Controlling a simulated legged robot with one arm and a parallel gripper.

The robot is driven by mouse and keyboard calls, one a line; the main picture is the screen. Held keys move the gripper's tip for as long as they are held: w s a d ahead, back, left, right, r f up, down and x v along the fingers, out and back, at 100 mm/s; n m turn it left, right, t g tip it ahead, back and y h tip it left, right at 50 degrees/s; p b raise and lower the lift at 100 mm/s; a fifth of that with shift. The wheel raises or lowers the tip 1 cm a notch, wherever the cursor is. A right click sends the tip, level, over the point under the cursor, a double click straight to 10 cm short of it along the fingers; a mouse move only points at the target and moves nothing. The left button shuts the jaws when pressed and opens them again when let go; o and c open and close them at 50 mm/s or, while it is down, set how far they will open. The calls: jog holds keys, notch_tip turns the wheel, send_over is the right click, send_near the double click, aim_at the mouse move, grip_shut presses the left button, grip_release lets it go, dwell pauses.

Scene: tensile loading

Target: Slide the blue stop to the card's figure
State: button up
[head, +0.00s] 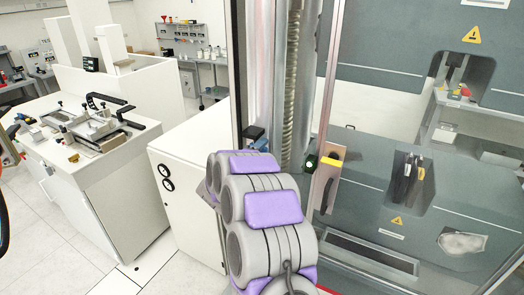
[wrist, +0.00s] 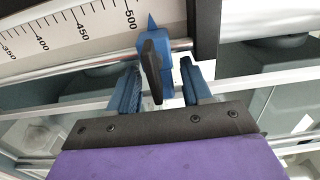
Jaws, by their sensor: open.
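In the wrist view the blue stop (wrist: 169,72) sits on a metal rail, with a black knob (wrist: 152,65) on its near side. Its pointer tip lies just right of the 500 label on the white scale (wrist: 70,35). My gripper (wrist: 160,66) is open, one blue finger on each side of the stop and knob, with gaps showing. Whether a finger touches the stop is hard to tell. In the head view my arm hides the gripper. No card with a readable figure shows.
A grey testing machine (head: 385,215) with clear panels and metal columns stands close at right. A white cabinet (head: 178,185) and a bench with a metal fixture (head: 90,125) stand at left. Open floor (head: 50,260) shows at lower left. A black block (wrist: 206,30) borders the scale's right end.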

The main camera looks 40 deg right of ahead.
jog(key=shift+d, duration=0.2)
grip_shut()
dwell(0.4)
